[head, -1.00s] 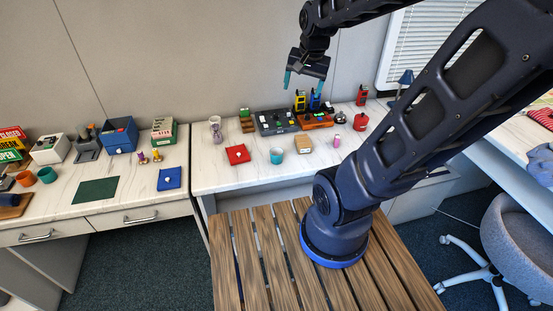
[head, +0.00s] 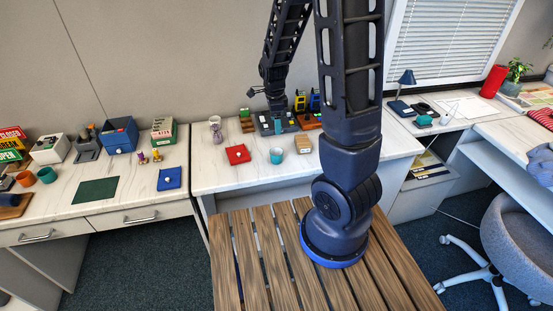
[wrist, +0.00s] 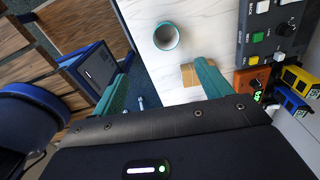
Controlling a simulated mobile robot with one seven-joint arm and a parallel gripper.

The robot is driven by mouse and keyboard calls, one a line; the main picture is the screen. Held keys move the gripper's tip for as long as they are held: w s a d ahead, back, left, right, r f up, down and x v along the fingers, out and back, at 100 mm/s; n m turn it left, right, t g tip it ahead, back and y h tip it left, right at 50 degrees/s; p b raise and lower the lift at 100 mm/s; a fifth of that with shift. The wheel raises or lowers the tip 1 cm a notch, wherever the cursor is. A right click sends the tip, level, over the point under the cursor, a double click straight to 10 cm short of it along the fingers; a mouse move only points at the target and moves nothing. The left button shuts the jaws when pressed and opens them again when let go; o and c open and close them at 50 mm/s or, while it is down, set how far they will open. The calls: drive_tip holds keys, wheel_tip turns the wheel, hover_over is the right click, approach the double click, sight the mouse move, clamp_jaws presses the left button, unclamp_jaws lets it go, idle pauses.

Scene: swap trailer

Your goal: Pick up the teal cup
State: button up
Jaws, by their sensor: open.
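The teal cup (head: 277,156) stands upright near the front edge of the middle white counter. A second, greener cup (head: 47,175) stands on the left desk.
A cardboard-brown box (head: 302,144) stands right of the cup, close to one finger in the wrist view. A grey button console (wrist: 270,30) and an orange device (wrist: 246,80) stand farther back.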

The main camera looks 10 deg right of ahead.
wheel_tip(320, 180, down, 6)
drive_tip(key=w+a+m, duration=0.1)
drive_tip(key=m, duration=0.2)
hover_over(276, 152)
drive_tip(key=s+a, duration=0.1)
drive_tip(key=s, duration=0.2)
drive_tip(key=shift+f, duration=2.95)
drive_tip(key=shift+g+h, duration=0.3)
drive_tip(key=shift+h, duration=0.1)
drive_tip(key=shift+w+d+f, duration=0.15)
drive_tip(key=shift+f, duration=1.2)
drive_tip(key=shift+w+d+f, duration=0.1)
drive_tip(key=shift+d+f, duration=0.05)
drive_tip(key=shift+f, duration=1.15)
drive_tip(key=shift+c, duration=0.3)
drive_tip(key=c, duration=1)
